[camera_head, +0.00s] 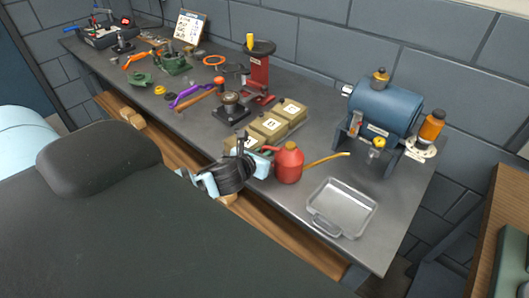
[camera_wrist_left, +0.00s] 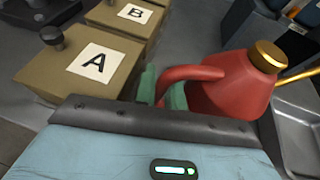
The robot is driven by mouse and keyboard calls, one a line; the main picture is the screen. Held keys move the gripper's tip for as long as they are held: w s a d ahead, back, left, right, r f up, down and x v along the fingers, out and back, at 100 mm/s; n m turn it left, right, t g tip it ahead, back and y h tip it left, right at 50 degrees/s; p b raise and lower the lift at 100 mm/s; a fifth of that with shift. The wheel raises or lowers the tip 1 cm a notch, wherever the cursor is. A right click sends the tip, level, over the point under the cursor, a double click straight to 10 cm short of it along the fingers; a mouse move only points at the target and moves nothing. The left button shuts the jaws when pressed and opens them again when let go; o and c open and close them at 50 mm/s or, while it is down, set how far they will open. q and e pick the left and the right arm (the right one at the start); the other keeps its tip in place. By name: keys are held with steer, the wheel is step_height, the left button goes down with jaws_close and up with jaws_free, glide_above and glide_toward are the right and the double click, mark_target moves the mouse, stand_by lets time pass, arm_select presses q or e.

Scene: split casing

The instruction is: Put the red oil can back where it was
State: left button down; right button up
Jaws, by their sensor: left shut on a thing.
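The red oil can (camera_head: 289,163) has a yellow spout that points right in the head view. It stands upright at the front of the workbench, left of the metal tray; I cannot tell whether its base touches the bench. My left gripper (camera_head: 264,160) is shut on the can's red handle, on the can's left side. In the left wrist view the can (camera_wrist_left: 232,85) is at the right, with its brass cap and handle showing; the green fingertips (camera_wrist_left: 165,92) are at the handle and partly hidden by it. My right gripper is not in view.
Boxes labelled A (camera_wrist_left: 90,65) and B (camera_wrist_left: 125,15) stand just left of the can. The metal tray (camera_head: 340,207) is close on its right. A blue motor-like machine (camera_head: 385,105) stands behind. A red press (camera_head: 259,75) and several tools fill the bench further left.

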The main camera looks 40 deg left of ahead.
arm_select(q)
steer(key=c, duration=1.8)
jaws_free()
steer(key=shift+f, duration=0.1)
steer(key=shift+o, duration=0.2)
steer(key=shift+s+r, duration=0.1)
steer(key=shift+r, duration=0.1)
steer(key=v, duration=1.1)
steer(key=shift+s+r, duration=0.15)
steer(key=shift+s, duration=0.25)
